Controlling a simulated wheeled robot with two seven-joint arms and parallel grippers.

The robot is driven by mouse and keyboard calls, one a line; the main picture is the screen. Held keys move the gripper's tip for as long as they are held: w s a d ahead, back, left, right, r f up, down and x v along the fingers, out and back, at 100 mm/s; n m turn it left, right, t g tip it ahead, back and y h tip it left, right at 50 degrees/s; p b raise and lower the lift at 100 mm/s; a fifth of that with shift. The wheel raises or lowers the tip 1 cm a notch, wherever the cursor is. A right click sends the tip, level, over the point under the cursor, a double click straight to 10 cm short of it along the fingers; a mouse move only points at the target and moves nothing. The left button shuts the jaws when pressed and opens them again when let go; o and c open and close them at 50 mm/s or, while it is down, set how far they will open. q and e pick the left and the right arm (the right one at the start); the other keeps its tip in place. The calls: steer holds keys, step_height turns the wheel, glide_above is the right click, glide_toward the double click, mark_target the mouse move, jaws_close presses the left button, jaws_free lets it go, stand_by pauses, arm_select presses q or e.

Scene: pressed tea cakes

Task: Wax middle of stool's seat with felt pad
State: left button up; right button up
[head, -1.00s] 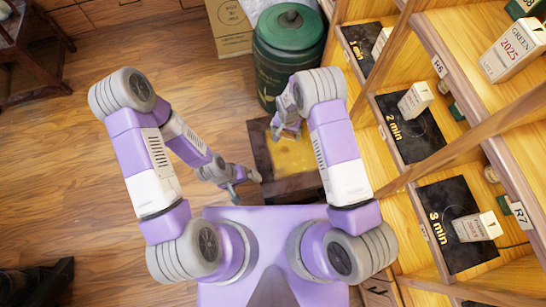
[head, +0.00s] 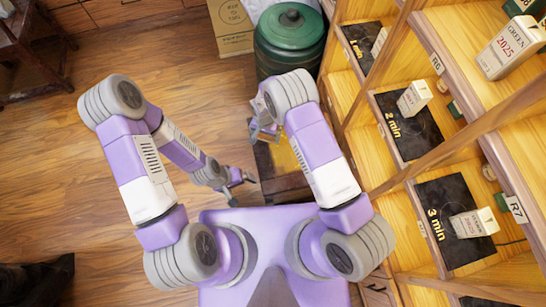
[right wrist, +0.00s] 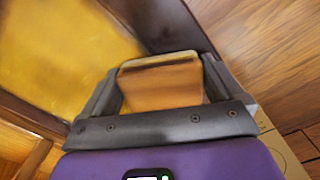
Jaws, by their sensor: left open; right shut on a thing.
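The stool (head: 283,184) stands in front of me, with a dark rim around a glossy yellow middle of the seat (right wrist: 50,50). My right arm hides much of it in the head view. My right gripper (head: 262,130) is at the seat's far left corner. It is shut on a tan block-like felt pad (right wrist: 162,82), which appears over the dark rim beside the yellow middle in the right wrist view. I cannot tell whether the pad touches the seat. My left gripper (head: 246,182) is open and empty, low at the left of the stool.
A green canister (head: 288,40) stands just behind the stool, and a cardboard box (head: 231,25) beside it. Wooden shelves (head: 420,175) with white cartons and dark timed mats rise close on the right.

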steer(key=shift+w+r+p, duration=0.1)
steer(key=shift+r+p, duration=1.9)
steer(key=shift+r, duration=1.75)
